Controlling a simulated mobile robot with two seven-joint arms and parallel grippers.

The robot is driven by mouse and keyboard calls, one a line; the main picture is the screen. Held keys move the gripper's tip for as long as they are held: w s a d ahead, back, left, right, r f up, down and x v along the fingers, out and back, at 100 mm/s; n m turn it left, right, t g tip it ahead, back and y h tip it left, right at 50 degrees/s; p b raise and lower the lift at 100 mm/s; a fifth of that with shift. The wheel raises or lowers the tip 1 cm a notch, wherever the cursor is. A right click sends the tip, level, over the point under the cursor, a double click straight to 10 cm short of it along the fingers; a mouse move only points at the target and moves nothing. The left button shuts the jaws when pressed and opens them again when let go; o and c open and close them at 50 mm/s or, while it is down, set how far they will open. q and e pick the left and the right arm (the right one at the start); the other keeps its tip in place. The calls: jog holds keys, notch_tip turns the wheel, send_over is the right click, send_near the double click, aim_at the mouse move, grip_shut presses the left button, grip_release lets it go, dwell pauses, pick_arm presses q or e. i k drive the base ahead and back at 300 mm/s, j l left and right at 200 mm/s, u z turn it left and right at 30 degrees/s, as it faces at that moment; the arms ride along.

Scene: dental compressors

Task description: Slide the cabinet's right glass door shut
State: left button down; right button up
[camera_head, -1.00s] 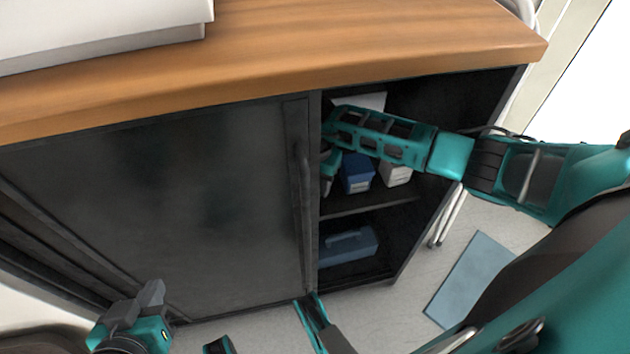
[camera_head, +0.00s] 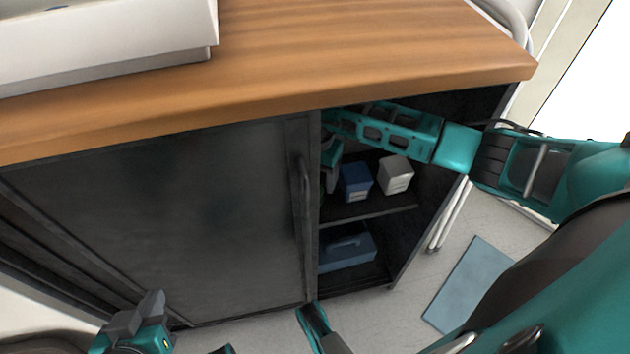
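The cabinet's dark glass door (camera_head: 210,220) covers the left and middle of the front. Its upright handle (camera_head: 304,205) is near its right edge. The cabinet's right part (camera_head: 440,110) stands open. My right gripper (camera_head: 330,165) reaches from the right into this opening, beside the door's right edge. Its fingertips are partly hidden and dark, so I cannot tell its opening or whether it touches the door. My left gripper (camera_head: 145,318) is low at the left, in front of the door's lower left corner, apart from the handle. Its finger gap is not clear.
Inside are a blue box (camera_head: 355,182) and a white box (camera_head: 396,175) on a shelf, and a blue case (camera_head: 347,248) below. A wooden top (camera_head: 370,45) overhangs the front, with a white box-like unit (camera_head: 110,40) on it. A blue-grey mat (camera_head: 468,285) lies on the floor at right.

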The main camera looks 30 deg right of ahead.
aim_at(207, 220)
jog(key=k+l, duration=0.1)
jog(key=k, duration=0.4)
jog(key=k+l, duration=0.1)
jog(key=k, duration=0.4)
